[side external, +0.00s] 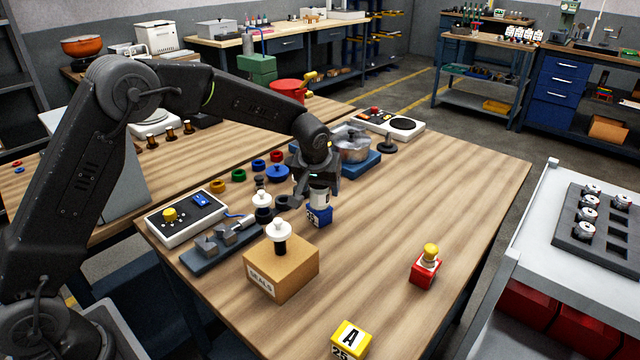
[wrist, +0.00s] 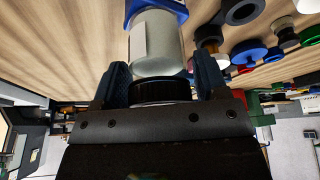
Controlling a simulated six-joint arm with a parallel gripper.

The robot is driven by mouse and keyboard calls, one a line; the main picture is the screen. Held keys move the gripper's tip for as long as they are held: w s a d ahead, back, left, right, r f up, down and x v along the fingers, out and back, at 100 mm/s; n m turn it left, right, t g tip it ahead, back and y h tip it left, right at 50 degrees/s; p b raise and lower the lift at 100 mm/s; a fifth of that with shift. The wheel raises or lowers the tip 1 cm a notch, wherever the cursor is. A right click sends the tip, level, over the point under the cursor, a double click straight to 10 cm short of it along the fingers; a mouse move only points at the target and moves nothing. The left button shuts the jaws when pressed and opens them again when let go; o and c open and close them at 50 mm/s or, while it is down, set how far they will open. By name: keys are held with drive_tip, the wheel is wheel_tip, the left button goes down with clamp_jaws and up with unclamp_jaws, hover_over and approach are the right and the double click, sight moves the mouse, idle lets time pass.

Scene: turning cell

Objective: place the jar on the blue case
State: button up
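The jar (wrist: 156,45) is pale grey with a white label and a dark lid. In the side view the jar (side external: 320,197) is upright at the blue case (side external: 319,217), a small block with a white label. The case (wrist: 175,6) also shows at the jar's far end in the wrist view. The jar's base meets or almost meets the case; I cannot tell whether it bears on it. In the side view my gripper (side external: 317,186) partly hides the jar.
A cardboard box (side external: 281,268) with a black-and-white piece on top stands in front. A red block with a yellow knob (side external: 426,265) is to the right. A pot (side external: 353,143) is behind my gripper. A yellow marker (side external: 350,339) is at the front edge. The table's right middle is clear.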

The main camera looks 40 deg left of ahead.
drive_tip(key=shift+o, duration=0.8)
drive_tip(key=shift+r, duration=0.2)
drive_tip(key=s+d+r+m, duration=0.1)
drive_tip(key=s+r, duration=1.2)
drive_tip(key=r, duration=0.3)
drive_tip(key=s+f+m+h, duration=0.1)
drive_tip(key=s+m, duration=0.1)
drive_tip(key=s, duration=0.9)
drive_tip(key=s+f+m+t+h, duration=0.1)
drive_tip(key=s+m, duration=0.1)
drive_tip(key=s, duration=0.9)
drive_tip(key=shift+d+f+t, duration=0.25)
drive_tip(key=shift+d+t, duration=0.05)
